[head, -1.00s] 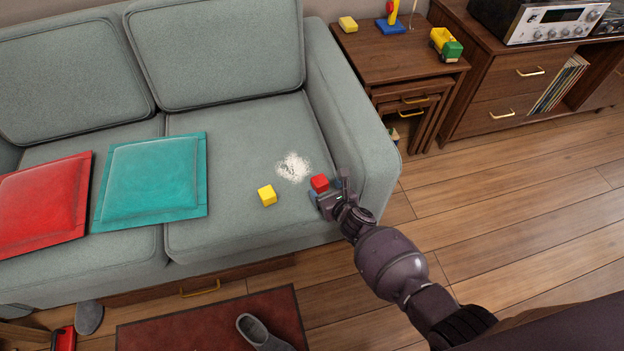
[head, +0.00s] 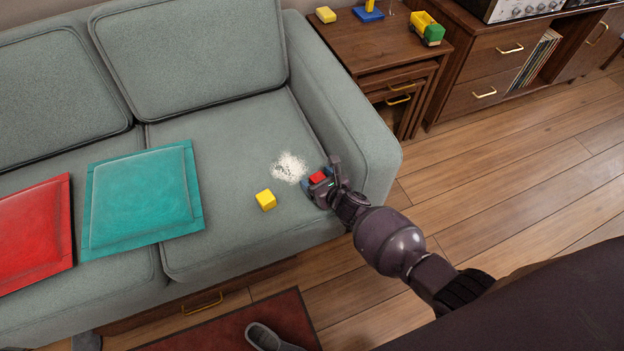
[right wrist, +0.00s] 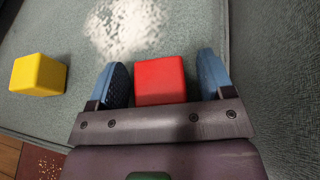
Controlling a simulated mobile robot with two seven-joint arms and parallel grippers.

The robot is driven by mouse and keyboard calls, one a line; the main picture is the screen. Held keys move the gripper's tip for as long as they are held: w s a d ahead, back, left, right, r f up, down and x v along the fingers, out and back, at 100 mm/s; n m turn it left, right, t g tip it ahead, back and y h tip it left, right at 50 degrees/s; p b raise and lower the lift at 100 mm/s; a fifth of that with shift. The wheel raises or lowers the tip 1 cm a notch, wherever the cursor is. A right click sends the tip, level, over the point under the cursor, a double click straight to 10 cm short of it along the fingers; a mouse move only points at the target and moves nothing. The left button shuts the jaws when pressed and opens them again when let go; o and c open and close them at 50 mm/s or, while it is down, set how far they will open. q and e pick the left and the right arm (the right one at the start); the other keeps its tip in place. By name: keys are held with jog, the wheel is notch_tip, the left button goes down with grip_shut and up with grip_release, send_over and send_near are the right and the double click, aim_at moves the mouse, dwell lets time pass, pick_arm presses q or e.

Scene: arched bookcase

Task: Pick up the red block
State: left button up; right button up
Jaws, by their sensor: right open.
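The red block (head: 318,177) sits on the grey-green sofa seat near the right armrest. In the right wrist view the red block (right wrist: 160,80) lies between the two blue fingertips of my right gripper (right wrist: 162,82). My right gripper (head: 320,180) is open around the block, low over the seat. In the head view its fingers partly hide the block. My left gripper is in neither view.
A yellow block (head: 265,200) lies on the seat to the left. A white patch (head: 290,167) marks the seat behind it. The sofa armrest (head: 345,110) rises close on the right. A teal cushion (head: 140,195) and a red cushion (head: 30,235) lie further left.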

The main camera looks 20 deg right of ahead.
jog(key=c, duration=1)
